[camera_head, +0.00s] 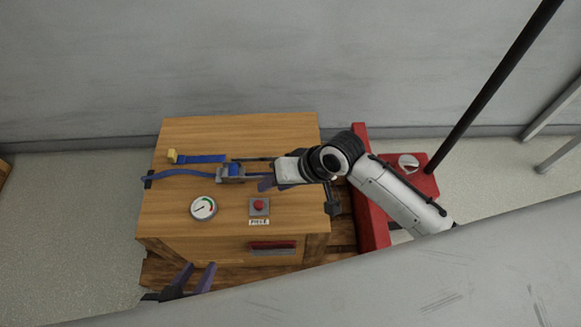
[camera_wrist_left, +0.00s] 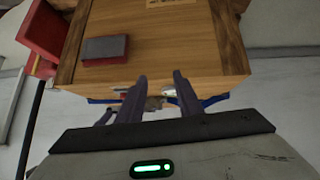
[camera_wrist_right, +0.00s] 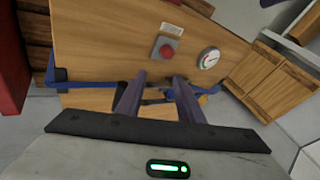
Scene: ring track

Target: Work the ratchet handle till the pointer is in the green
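The ratchet (camera_head: 231,172) sits on a blue strap (camera_head: 185,174) across the top of a wooden crate (camera_head: 180,225). A round white gauge (camera_head: 204,208) with red and green marks is in front of it; its pointer is too small to read surely, and it also shows in the right wrist view (camera_wrist_right: 209,58). My right gripper (camera_wrist_right: 159,76) is over the crate beside the ratchet, its fingers apart, with dark metal parts and strap showing between them. My left gripper (camera_head: 201,265) is open and empty at the crate's front left. The ratchet handle is partly hidden by my right gripper.
A red button (camera_head: 259,205) with a white label is right of the gauge. A red and grey block (camera_head: 272,247) is at the crate's front. A red hand truck or frame (camera_head: 370,215) with a dark pole stands at the right.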

